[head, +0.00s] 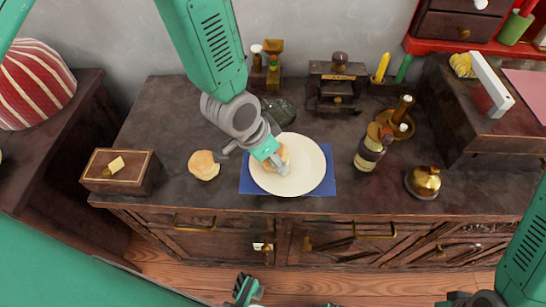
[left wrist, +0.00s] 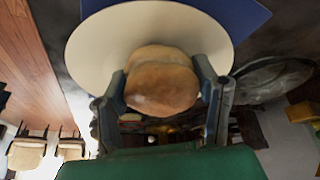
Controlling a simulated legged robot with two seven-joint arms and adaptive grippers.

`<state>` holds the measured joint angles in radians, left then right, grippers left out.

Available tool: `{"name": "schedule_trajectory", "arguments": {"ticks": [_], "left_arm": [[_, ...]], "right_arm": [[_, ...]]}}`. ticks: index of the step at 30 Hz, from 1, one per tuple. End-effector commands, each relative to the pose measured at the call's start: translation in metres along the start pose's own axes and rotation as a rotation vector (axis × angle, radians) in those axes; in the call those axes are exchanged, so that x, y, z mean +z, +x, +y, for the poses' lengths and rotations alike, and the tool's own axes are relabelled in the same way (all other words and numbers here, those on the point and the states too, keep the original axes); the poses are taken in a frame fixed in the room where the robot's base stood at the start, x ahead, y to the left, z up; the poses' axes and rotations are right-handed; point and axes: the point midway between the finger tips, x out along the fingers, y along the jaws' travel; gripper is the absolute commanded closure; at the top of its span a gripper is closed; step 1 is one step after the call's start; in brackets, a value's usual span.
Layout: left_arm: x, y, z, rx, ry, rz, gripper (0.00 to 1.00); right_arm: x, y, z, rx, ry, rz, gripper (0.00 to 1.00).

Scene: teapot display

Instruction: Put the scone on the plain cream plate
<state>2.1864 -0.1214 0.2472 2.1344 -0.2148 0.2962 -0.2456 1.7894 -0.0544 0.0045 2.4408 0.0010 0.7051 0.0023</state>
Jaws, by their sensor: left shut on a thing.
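The scone (head: 283,154) is a round, pale golden bun in my left gripper (head: 272,163), over the plain cream plate (head: 312,170). In the left wrist view the scone (left wrist: 162,85) sits between both fingers of my left gripper (left wrist: 168,92), which are shut on it. The cream plate (left wrist: 95,45) fills the space behind it. I cannot tell whether the scone touches the plate. The plate lies on a blue mat (head: 330,185). Teal and grey parts of mine show at the bottom edge; whether my right gripper is open is unclear.
A second bun (head: 203,165) lies on the dark counter left of the plate. A wooden box (head: 120,172) stands at the far left. A dark bottle (head: 370,150) and a brass bell-like object (head: 423,182) stand to the right. A dark glassy dish (head: 280,108) is behind the plate.

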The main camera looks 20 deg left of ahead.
Motion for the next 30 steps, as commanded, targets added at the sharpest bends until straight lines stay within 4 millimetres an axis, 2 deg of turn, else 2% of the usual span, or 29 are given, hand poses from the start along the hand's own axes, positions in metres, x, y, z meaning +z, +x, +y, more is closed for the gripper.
{"name": "schedule_trajectory", "arguments": {"ticks": [10, 11, 12, 23, 26, 30], "left_arm": [[0.006, 0.004, -0.006, 0.004, -0.005, 0.005, 0.74], [0.006, 0.004, -0.005, 0.004, -0.005, 0.005, 0.38], [0.006, 0.004, -0.005, 0.003, -0.005, 0.004, 0.24], [0.001, -0.001, -0.001, -0.001, -0.002, 0.002, 0.24], [0.002, -0.013, -0.003, 0.0, -0.003, 0.004, 0.24], [0.002, -0.043, -0.004, 0.0, -0.005, 0.006, 0.24]], "right_arm": [[0.0, 0.002, 0.0, 0.0, 0.0, 0.0, 0.6], [0.0, 0.002, 0.0, 0.0, 0.0, 0.0, 0.6], [0.0, 0.001, 0.0, 0.0, -0.001, 0.0, 0.6], [0.0, 0.0, 0.0, 0.0, 0.0, 0.0, 0.6], [0.0, -0.004, 0.0, 0.0, 0.0, 0.0, 0.6], [-0.001, -0.01, 0.0, 0.0, 0.0, 0.0, 0.6]]}}
